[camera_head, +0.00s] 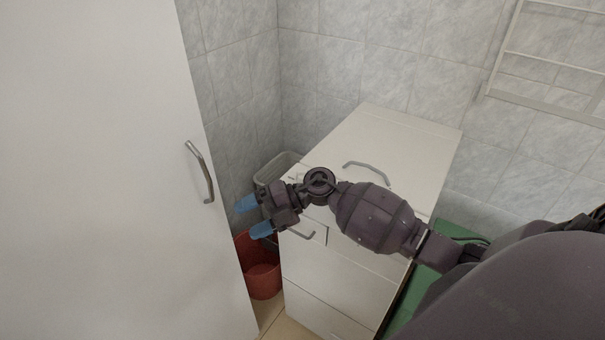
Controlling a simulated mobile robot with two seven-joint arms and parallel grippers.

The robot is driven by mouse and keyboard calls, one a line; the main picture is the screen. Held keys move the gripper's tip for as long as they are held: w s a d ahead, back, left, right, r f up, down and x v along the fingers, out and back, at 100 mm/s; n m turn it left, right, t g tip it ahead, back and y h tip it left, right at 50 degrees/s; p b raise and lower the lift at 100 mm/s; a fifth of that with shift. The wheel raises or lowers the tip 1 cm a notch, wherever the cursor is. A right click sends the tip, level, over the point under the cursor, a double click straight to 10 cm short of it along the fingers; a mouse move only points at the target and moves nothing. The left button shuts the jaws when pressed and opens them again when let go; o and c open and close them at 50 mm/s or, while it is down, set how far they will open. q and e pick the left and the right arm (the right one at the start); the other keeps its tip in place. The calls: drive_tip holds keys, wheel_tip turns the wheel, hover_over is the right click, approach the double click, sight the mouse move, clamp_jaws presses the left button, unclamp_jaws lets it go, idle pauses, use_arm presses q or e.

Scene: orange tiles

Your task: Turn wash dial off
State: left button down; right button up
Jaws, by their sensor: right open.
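My right gripper (254,217) is at the end of the dark arm that comes in from the right. Its two blue fingertips are apart, with nothing between them, and point left towards the tall white door. It is in front of the white cabinet's left front edge, above the red bucket. A white cabinet or machine (405,137) stands against the tiled wall, with a handle on its top and another on its front. My arm covers part of its upper front. No wash dial can be made out. My left gripper is not in view.
A tall white door (95,180) with a metal handle (201,171) fills the left side. A red bucket (263,281) and a grey bin (277,167) stand in the gap beside the cabinet. A white rack (545,55) hangs on the wall. Something green (452,231) lies at right.

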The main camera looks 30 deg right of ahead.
drive_tip(key=w+d+n+g+h, duration=0.25)
drive_tip(key=w+d+h, duration=0.25)
drive_tip(key=d+h, duration=0.25)
drive_tip(key=m+g+h, duration=0.1)
drive_tip(key=m+h, duration=0.1)
drive_tip(key=h, duration=0.5)
approach(305, 173)
drive_tip(key=shift+w+r+b, duration=0.1)
drive_tip(key=shift+w+b, duration=0.2)
drive_tip(key=shift+b, duration=0.1)
wheel_tip(305, 173, down, 9)
drive_tip(key=shift+r, duration=0.15)
drive_tip(key=shift+f+b, duration=0.3)
drive_tip(key=shift+f, duration=0.6)
drive_tip(key=shift+c, duration=0.3)
drive_tip(key=c, duration=0.9)
drive_tip(key=shift+o, duration=0.2)
